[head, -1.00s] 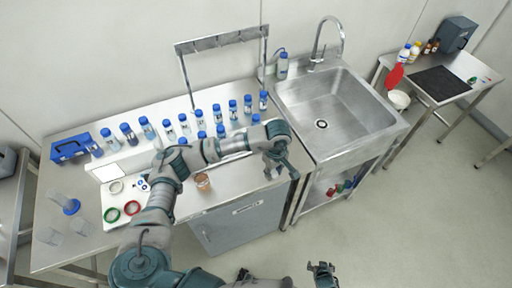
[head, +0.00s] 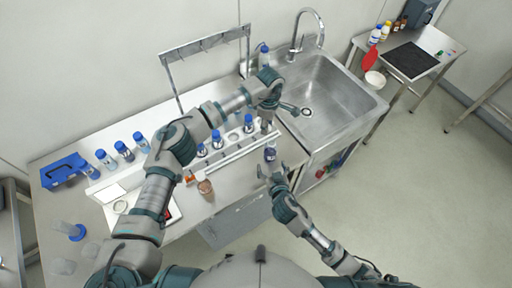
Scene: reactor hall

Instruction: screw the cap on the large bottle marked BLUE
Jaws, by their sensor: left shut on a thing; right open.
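A small bottle with dark blue-violet contents (head: 270,153) stands upright at the right end of the bench, in front of the rack. No blue cap shows on it, and its label is too small to read. My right gripper (head: 272,171) is open at its near side; I cannot tell if they touch. My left gripper (head: 270,108) is above and behind this bottle, at the rack's right end. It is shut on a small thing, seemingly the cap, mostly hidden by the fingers. Several blue-capped bottles (head: 217,140) stand along the rack.
The white rack (head: 236,155) runs along the bench. A brown-topped jar (head: 205,188) stands in front of it. A blue box (head: 63,170) is at the far left. The sink (head: 330,100) lies right of the bench, and a metal frame (head: 205,42) rises behind.

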